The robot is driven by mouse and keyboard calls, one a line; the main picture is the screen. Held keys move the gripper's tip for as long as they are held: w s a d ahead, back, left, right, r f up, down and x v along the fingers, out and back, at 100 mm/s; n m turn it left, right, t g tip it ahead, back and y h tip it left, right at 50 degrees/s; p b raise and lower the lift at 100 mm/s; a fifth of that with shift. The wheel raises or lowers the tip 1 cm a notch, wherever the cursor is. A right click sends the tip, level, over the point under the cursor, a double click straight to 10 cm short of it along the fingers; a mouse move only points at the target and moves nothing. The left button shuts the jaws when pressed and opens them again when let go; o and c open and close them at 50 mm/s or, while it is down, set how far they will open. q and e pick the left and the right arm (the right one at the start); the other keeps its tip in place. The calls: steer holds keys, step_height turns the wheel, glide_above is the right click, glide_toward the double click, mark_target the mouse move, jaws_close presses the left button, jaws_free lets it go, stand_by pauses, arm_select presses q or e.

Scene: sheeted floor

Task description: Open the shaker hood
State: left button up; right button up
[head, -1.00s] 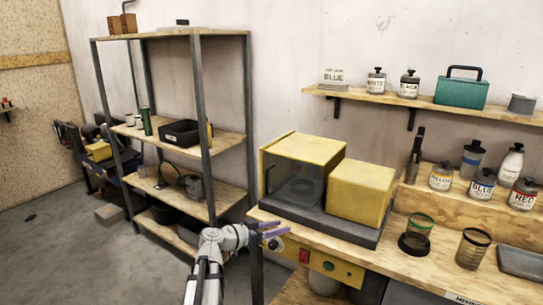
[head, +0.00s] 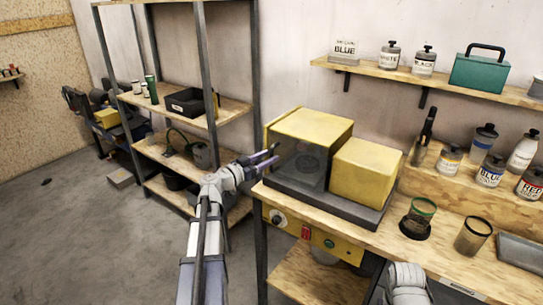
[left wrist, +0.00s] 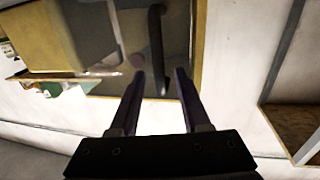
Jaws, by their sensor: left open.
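The shaker has a yellow hood (head: 312,128) with a see-through dark front panel (head: 300,165). It stands on a dark base on the workbench and looks closed. My left gripper (head: 270,158) is open at the left edge of this panel. In the left wrist view, the two fingers (left wrist: 159,76) are apart and point at the panel. A dark bar handle (left wrist: 157,40) runs upright on the panel, its lower end showing between the fingertips. I cannot tell whether they touch it. My right gripper is out of view; only a part of my right arm shows at the bottom.
A yellow box (head: 364,170) adjoins the hood on the right. The wooden workbench (head: 385,232) also carries mesh cups (head: 472,237) and a grey tray (head: 520,252). Bottles stand on a raised shelf behind. A metal-post shelf rack (head: 180,160) stands left of the bench.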

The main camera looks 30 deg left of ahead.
arm_select(q)
steer(key=shift+x, duration=1.05)
jaws_close()
stand_by(0.7)
